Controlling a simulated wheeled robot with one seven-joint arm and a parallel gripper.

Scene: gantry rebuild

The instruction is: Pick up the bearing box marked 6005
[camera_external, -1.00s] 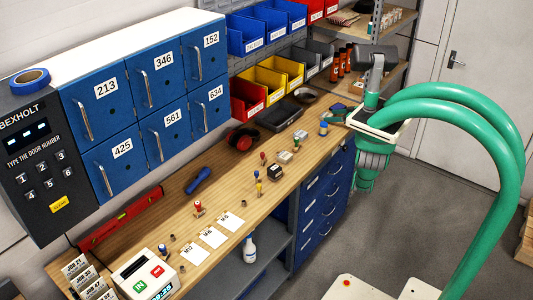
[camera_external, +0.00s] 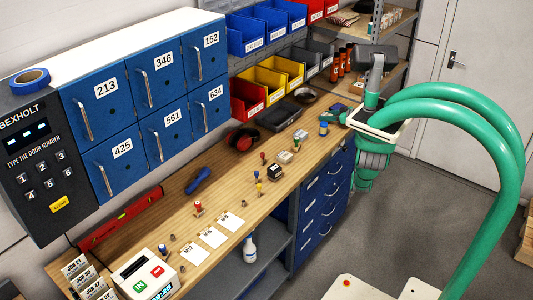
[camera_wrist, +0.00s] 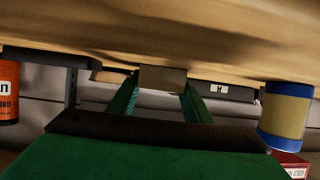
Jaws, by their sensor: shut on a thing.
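My gripper (camera_wrist: 162,84) has two green fingers, shut on a small box (camera_wrist: 163,77) with a plain grey-brown face. No marking can be read on that face, so I cannot tell its number. The wrist view is upside down, with the bench top (camera_wrist: 180,30) along its upper edge. The held box is close to the bench top; I cannot tell whether they touch. In the external view my gripper (camera_external: 335,118) is at the far end of the bench, and the held box cannot be made out there.
A blue tin with a yellow band (camera_wrist: 287,112) stands to the right in the wrist view. A red box (camera_wrist: 290,162) with a partly cut-off label is at the lower right. An orange container (camera_wrist: 8,92) is at the left. A dark tray (camera_external: 279,117) lies on the bench.

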